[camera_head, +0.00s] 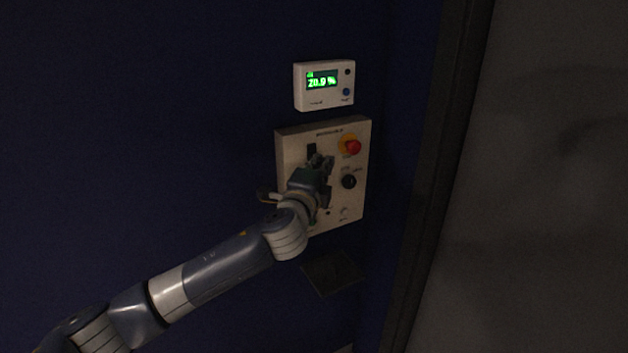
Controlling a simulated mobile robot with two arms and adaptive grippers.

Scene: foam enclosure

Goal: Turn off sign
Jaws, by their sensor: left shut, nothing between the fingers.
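A pale control panel (290,150) is mounted on the dark blue wall. It carries a red button on a yellow base (352,147) at its upper right and a black knob (349,182) below that. A dark switch-like part (311,150) shows at its upper left. My left gripper (322,164) is in front of the panel's upper middle, just below and right of the dark part, left of the red button. It is shut with nothing in it. I cannot tell whether it touches the panel. My arm hides the panel's lower left. My right gripper is not in view.
A white display box (325,98) with a green reading of about 20.9 % is on the wall above the panel. A dark plate (334,271) is below. A dark vertical frame (437,170) and a grey surface (545,190) are to the right.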

